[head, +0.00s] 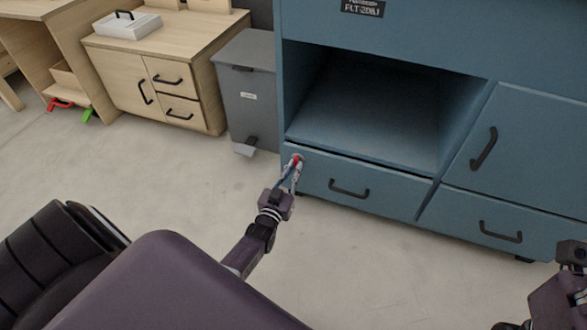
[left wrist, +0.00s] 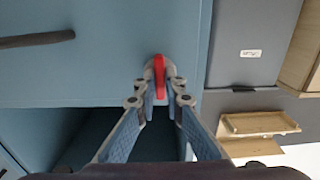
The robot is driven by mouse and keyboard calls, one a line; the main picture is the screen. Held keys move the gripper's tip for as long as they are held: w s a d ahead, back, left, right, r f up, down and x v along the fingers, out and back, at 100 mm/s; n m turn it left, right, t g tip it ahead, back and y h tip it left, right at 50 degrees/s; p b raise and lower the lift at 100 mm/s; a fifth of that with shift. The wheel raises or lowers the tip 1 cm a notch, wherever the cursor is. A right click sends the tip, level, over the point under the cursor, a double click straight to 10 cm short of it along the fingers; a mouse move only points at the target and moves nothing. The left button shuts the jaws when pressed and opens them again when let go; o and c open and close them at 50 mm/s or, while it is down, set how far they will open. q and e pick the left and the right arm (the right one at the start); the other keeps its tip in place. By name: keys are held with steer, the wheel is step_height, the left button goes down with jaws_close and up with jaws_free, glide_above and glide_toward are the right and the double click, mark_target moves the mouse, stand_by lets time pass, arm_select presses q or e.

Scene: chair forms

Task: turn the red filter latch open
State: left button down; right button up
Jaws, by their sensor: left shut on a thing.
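The red filter latch (head: 297,159) sits on the blue cabinet (head: 304,177), near the upper left corner of the left lower drawer front. In the left wrist view, the latch (left wrist: 160,72) is a narrow red lever on a round grey base, pointing lengthwise between my fingers. My left gripper (head: 294,172) reaches up to it and is shut on it; its fingertips (left wrist: 161,92) lie on both sides of the lever and hide part of the base. Of my right arm, only a part shows at the right edge in the head view; its fingers are not seen.
A black drawer handle (head: 349,188) is right of the latch. An open cabinet bay (head: 370,105) lies above. A grey bin (head: 247,90) stands close on the left, with a wooden cabinet (head: 150,60) beyond. The floor (head: 180,180) in front is clear.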

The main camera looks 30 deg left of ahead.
arm_select(q)
steer(key=c, duration=2)
jaws_free()
steer(key=shift+s, duration=0.1)
steer(key=v, duration=1.1)
steer(key=shift+s+d, duration=0.2)
steer(key=shift+s, duration=0.2)
